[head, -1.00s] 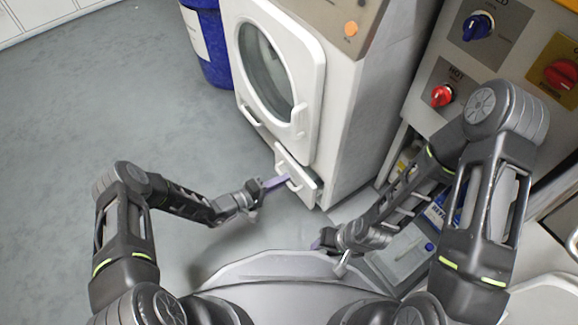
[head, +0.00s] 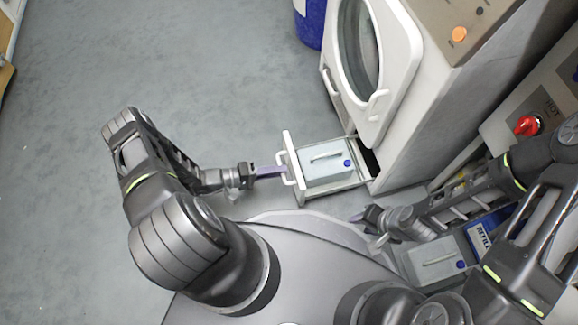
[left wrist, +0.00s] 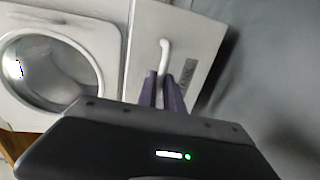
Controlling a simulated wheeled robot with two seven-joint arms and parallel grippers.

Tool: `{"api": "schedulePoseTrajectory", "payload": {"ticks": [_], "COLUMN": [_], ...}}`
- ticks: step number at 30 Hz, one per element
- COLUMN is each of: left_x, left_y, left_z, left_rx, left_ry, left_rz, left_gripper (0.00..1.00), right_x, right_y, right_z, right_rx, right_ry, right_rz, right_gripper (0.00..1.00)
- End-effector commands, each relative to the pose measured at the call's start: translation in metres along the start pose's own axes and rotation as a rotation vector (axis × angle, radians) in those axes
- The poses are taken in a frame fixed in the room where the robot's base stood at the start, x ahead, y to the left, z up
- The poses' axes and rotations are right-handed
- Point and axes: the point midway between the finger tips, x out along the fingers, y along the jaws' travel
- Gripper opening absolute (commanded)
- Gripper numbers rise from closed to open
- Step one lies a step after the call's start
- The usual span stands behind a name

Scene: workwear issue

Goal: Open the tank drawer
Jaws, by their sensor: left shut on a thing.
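The tank drawer (head: 291,163) at the foot of the white machine stands pulled out, with a grey tank (head: 325,168) with a handle and a blue cap inside it. My left gripper (head: 284,170) is shut on the drawer's white handle (head: 287,181). In the left wrist view the purple fingers (left wrist: 164,90) are at the white handle (left wrist: 164,58) on the drawer front (left wrist: 185,45). My right gripper (head: 362,216) is low, right of the drawer and apart from it; whether its fingers are open is unclear.
The white machine (head: 415,120) with its round door (head: 362,60) stands behind the drawer. A second grey tank (head: 432,262) and a blue refill container (head: 482,236) are at the lower right. A blue bin (head: 308,22) stands beyond. The floor at the left is clear.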

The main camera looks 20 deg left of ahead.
Motion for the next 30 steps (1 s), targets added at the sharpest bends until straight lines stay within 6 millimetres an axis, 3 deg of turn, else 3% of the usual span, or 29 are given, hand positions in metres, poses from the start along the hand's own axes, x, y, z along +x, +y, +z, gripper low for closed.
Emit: {"api": "schedulePoseTrajectory", "payload": {"ticks": [12,13,20,30], "left_x": [-0.0073,-0.0074,-0.0056,-0.0074], "left_y": [-0.0024,-0.0024,-0.0016,-0.0008], "left_z": [-0.0011,-0.0011,-0.0008,-0.0008], "left_rx": [0.002,0.002,0.001,0.001], "left_ry": [0.002,0.002,0.001,0.001], "left_rz": [-0.005,-0.005,-0.003,-0.001], "left_gripper": [0.0,0.12,0.31,0.33], "right_x": [0.0,0.0,0.0001,-0.0009], "right_y": [-0.0001,-0.0001,-0.0001,-0.0004], "right_z": [-0.0003,-0.0003,-0.0003,-0.0002], "right_rx": [0.0,0.0,0.0,0.0], "right_ry": [0.001,0.001,0.001,0.0], "right_rz": [0.0,0.0,0.0,0.0], "right_gripper": [0.36,0.36,0.36,0.36]}}
